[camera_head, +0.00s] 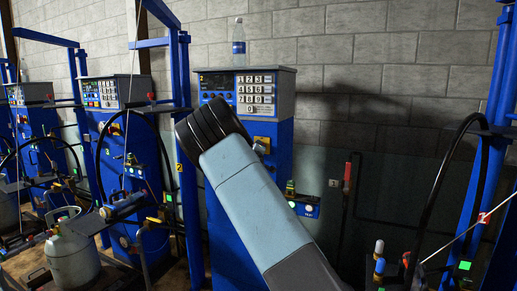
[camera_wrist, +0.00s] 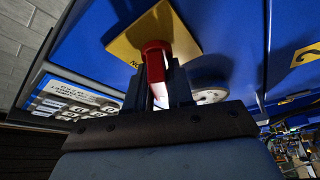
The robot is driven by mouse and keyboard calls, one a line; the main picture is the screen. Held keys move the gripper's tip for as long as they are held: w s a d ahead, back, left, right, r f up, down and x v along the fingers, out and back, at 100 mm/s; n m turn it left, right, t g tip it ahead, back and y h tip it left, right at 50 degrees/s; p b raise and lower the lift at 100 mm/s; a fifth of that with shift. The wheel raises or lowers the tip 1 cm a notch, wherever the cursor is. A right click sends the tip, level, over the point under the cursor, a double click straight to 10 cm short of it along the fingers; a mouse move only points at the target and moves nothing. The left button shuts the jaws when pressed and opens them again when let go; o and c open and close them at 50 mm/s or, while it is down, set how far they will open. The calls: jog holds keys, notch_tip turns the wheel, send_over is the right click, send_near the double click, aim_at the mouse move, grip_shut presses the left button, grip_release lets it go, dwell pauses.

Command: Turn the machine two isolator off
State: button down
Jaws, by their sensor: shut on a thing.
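The isolator is a red switch handle (camera_wrist: 156,50) on a yellow plate (camera_wrist: 128,44), fixed to the blue machine (camera_wrist: 95,45). In the wrist view my gripper (camera_wrist: 158,85) is shut on the handle, with one dark finger on each side of it. In the head view the machine's blue cabinet (camera_head: 280,165) stands in the middle, with a white-keyed number panel (camera_head: 255,88) on top. My arm covers much of its front, and only a yellow edge of the plate (camera_head: 262,141) shows beside it. The handle is hidden there.
A bottle (camera_head: 239,42) stands on top of the cabinet. A similar machine (camera_head: 110,95) and a pale gas cylinder (camera_head: 72,250) are at the left. Blue posts (camera_head: 185,150) and a black hose (camera_head: 440,190) flank the cabinet. A yellow number 2 label (camera_wrist: 308,55) is at the right.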

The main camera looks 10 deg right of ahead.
jog(key=n, duration=0.1)
jog(key=n+g+y, duration=0.1)
jog(key=n, duration=0.3)
jog(key=shift+a+f+g+y, duration=0.2)
jog(key=shift+f+g+y, duration=0.05)
jog(key=shift+g+y, duration=0.05)
jog(key=shift+a+f+n, duration=0.1)
jog(key=shift+n, duration=0.3)
jog(key=c, duration=1.1)
grip_release()
jog(key=v, duration=1.3)
jog(key=shift+s, duration=0.3)
